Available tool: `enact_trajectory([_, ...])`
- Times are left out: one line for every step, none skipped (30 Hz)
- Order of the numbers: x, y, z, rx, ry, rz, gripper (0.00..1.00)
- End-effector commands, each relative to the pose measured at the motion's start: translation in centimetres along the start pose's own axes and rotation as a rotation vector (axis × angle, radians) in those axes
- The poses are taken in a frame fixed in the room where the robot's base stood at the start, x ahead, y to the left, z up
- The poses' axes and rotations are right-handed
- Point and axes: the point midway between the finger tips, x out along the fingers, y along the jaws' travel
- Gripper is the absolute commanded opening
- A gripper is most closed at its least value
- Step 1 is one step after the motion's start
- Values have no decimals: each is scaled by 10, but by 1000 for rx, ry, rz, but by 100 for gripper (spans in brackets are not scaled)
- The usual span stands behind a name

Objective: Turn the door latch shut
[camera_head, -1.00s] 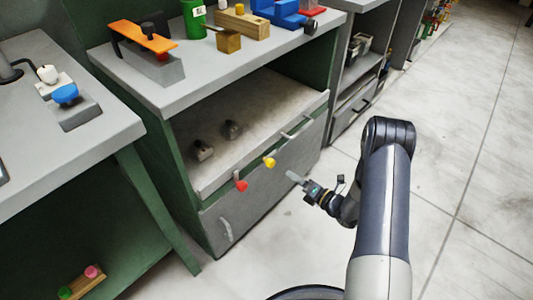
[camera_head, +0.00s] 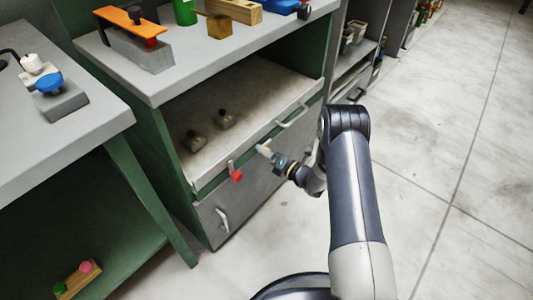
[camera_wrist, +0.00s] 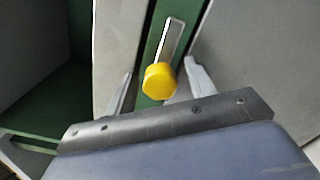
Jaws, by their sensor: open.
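A yellow latch knob (camera_wrist: 158,82) on a silver lever (camera_wrist: 171,40) shows in the wrist view, set against a green strip of the cabinet. My gripper (camera_wrist: 159,70) is open, with one finger on each side of the knob. I cannot tell whether either finger touches it. In the head view my gripper (camera_head: 267,153) is at the cabinet front and largely covers the yellow knob. A red latch knob (camera_head: 236,175) hangs on its lever to the left, above the grey lower door (camera_head: 250,207).
The lower door has a handle (camera_head: 222,220), and the panel above has another handle (camera_head: 291,117). Two dark knobbed weights (camera_head: 226,120) stand on the open shelf. A grey bench (camera_head: 70,125) stands at left. The floor at right is clear.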

Motion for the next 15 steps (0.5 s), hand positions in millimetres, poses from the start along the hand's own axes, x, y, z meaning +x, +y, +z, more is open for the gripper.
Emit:
enact_trajectory([0, 0, 0, 0, 0, 0, 52])
enact_trajectory([0, 0, 0, 0, 0, 0, 52])
enact_trajectory([0, 0, 0, 0, 0, 0, 52])
enact_trajectory([0, 0, 0, 0, 0, 0, 52])
enact_trajectory([0, 0, 0, 0, 0, 0, 52])
enact_trajectory([0, 0, 0, 0, 0, 0, 51])
enact_trajectory([0, 0, 0, 0, 0, 0, 49])
enact_trajectory([0, 0, 0, 0, 0, 0, 46])
enact_trajectory([0, 0, 0, 0, 0, 0, 43])
enact_trajectory([0, 0, 0, 0, 0, 0, 41])
enact_trajectory([0, 0, 0, 0, 0, 0, 38])
enact_trajectory([0, 0, 0, 0, 0, 0, 35])
enact_trajectory([0, 0, 0, 0, 0, 0, 33])
enact_trajectory([0, 0, 0, 1, 0, 0, 30])
enact_trajectory([0, 0, 0, 1, 0, 0, 27])
